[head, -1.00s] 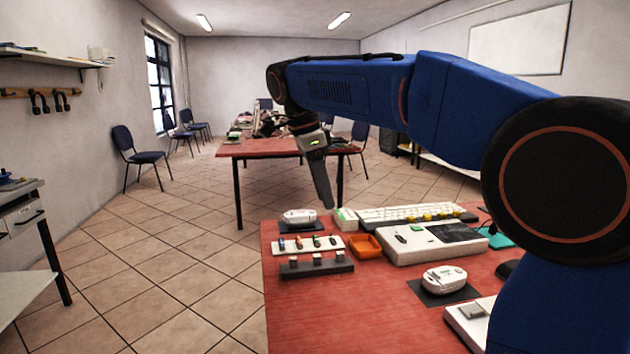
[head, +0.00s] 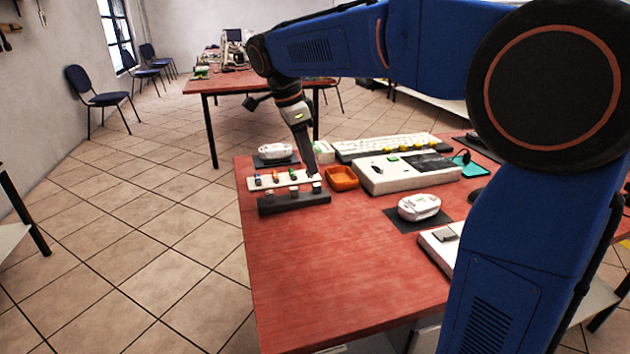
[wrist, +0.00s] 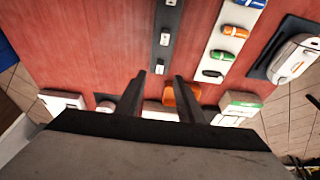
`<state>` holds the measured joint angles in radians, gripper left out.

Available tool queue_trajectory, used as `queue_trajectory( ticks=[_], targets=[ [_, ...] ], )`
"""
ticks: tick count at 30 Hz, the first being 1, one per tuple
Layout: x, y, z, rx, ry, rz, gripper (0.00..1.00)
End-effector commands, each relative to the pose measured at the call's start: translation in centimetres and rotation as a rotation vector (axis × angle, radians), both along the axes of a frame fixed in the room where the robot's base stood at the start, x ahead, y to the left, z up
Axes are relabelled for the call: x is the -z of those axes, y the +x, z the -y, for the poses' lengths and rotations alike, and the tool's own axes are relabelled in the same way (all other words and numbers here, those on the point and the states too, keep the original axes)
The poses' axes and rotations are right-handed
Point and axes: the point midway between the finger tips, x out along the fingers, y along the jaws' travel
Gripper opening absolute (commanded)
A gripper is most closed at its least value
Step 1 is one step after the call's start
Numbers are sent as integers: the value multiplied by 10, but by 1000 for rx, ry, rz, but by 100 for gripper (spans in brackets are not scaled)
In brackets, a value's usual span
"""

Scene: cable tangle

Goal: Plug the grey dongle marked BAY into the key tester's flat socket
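My gripper (head: 312,172) points down by the right end of a white strip (head: 252,185). In the wrist view its two fingers (wrist: 158,92) are apart with nothing held between them. The strip carries several dongles; blue, orange, green and dark grey (wrist: 213,74) ones show in the wrist view. A dark bar (head: 300,205) in front holds small grey blocks (wrist: 165,38). No marking is legible, so I cannot tell which piece says BAY. A white device with a dark panel (head: 385,178), possibly the key tester, stands to the right; its flat socket cannot be made out.
An orange tray (head: 342,178) sits between strip and white device. A keyboard (head: 385,146) lies behind. White rounded devices stand on dark mats at the back left (head: 275,151) and right (head: 419,206). The red table's (head: 320,270) front left is clear.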

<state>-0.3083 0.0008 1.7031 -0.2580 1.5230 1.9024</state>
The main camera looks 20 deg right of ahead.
Motion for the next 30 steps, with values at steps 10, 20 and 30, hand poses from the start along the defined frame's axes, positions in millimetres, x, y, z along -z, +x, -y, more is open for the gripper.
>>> queue_trajectory(
  ticks=[10,20,30],
  targets=[
    [50,-1,14,1,0,-2,34],
    [68,0,19,0,0,0,34],
    [68,0,19,0,0,0,10]
  ],
)
